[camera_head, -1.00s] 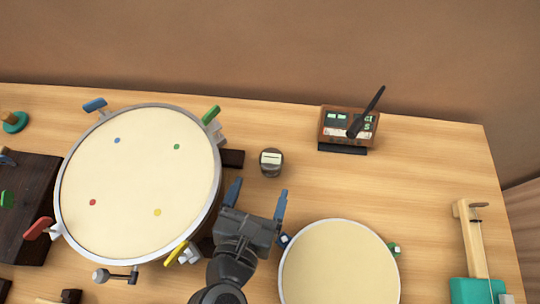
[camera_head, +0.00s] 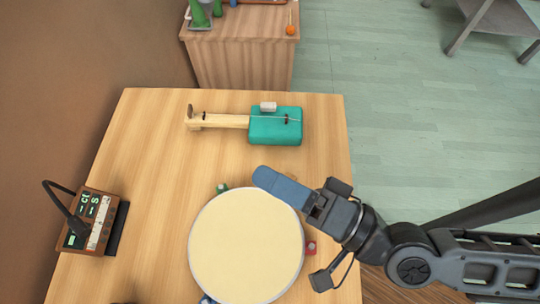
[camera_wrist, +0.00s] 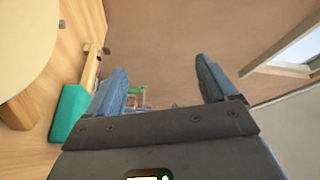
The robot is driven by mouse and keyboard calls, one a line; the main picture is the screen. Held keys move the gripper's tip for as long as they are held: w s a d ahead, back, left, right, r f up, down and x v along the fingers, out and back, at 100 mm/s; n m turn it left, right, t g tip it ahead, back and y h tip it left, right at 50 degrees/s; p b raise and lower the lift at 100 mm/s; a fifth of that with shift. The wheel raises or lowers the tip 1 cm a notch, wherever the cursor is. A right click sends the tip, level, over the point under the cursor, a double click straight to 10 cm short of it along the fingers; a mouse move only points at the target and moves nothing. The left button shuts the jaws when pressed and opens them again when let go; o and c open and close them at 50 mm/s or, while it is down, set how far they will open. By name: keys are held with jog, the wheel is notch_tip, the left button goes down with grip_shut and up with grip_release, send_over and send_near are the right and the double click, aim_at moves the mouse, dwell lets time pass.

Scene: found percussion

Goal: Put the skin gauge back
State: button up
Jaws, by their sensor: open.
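The skin gauge cannot be made out for sure in the current views. In the earlier head view, a small dark round device with a pale display, perhaps the gauge, stood on the table between the two drums. My gripper (camera_wrist: 161,80) is open, with two blue fingers apart and nothing seen between them. In the head view, one blue finger reaches over the edge of the small round drum (camera_head: 246,246), from the right.
A teal-bodied stringed instrument (camera_head: 276,126) lies at the table's far end. A brown box with displays (camera_head: 91,221) and a dark stick stands at the left. A wooden cabinet (camera_head: 240,62) stands beyond. Bare table (camera_head: 150,150) lies between.

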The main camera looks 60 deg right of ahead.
jog(key=s+d+r+n+g+h, duration=0.1)
jog(key=s+d+n+g+h, duration=0.1)
jog(key=s+d+n, duration=0.3)
jog(key=s+n+g, duration=0.1)
jog(key=s+n, duration=0.3)
jog(key=n, duration=0.4)
jog(key=shift+s+d+r+g, duration=0.15)
jog(key=shift+s+d+g, duration=0.1)
jog(key=shift+s+g, duration=0.15)
